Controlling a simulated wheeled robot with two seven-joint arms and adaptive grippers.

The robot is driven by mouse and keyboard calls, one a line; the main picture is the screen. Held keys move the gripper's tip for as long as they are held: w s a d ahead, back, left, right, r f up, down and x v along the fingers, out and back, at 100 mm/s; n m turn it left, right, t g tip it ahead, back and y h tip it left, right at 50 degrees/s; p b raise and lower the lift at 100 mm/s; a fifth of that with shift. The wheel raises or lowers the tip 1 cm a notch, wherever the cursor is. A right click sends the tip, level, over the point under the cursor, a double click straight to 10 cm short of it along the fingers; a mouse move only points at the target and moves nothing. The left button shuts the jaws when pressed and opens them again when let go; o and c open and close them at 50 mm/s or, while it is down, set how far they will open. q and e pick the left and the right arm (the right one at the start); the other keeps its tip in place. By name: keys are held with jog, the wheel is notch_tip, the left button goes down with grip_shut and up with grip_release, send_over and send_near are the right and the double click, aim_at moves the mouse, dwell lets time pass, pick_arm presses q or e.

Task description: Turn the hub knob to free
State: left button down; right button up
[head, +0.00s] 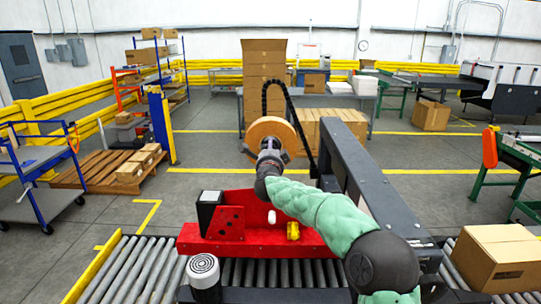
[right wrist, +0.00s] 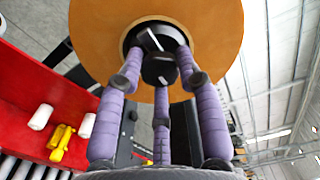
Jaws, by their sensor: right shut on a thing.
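The hub knob (right wrist: 158,70) is a black round knob at the centre of a tan roll (right wrist: 215,30). In the right wrist view my right gripper (right wrist: 160,62) has its purple fingers around the knob and is shut on it. In the head view the roll (head: 271,127) faces me, and my right gripper (head: 270,148) reaches its centre from the front, hiding the knob there. Whether the knob is at free cannot be read. My left gripper is not in view.
Below the roll is a red tray (head: 252,246) with white rollers and a yellow part (head: 293,231). A dark beam (head: 365,180) runs close along the right of my arm. Roller conveyor (head: 125,270) lies in front; a carton (head: 495,258) stands at right.

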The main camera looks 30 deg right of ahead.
jog(key=shift+f, duration=0.15)
dwell(0.3)
jog(key=o, duration=1.1)
jog(key=shift+o, duration=0.2)
jog(key=shift+s, duration=0.1)
jog(key=v, duration=1.2)
